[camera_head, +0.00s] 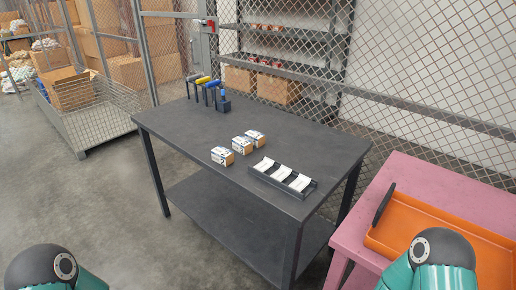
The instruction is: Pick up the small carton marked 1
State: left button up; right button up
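Three small white-and-brown cartons stand in a slanting row on the dark table (190,128). The near carton (222,156) is at the left, the middle carton (242,146) is behind it to the right, and the far carton (255,138) is farthest back. Their markings are too small to read, so I cannot tell which is marked 1. Parts of my two arms show at the bottom left and bottom right corners, well apart from the cartons. Neither gripper is in view.
A black tray (272,184) with three white pieces sits right of the cartons. Several tools stand upright in a holder (223,105) at the table's back. An orange tray (430,222) lies on a pink table (440,178) at right. Wire mesh fencing stands behind.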

aim_at(258, 139)
jog(key=k, duration=1)
jog(key=u, duration=0.5)
jog(key=i, duration=0.8)
jog(key=u, duration=0.5)
jog(key=i, duration=1.25)
jog(key=z, duration=0.85)
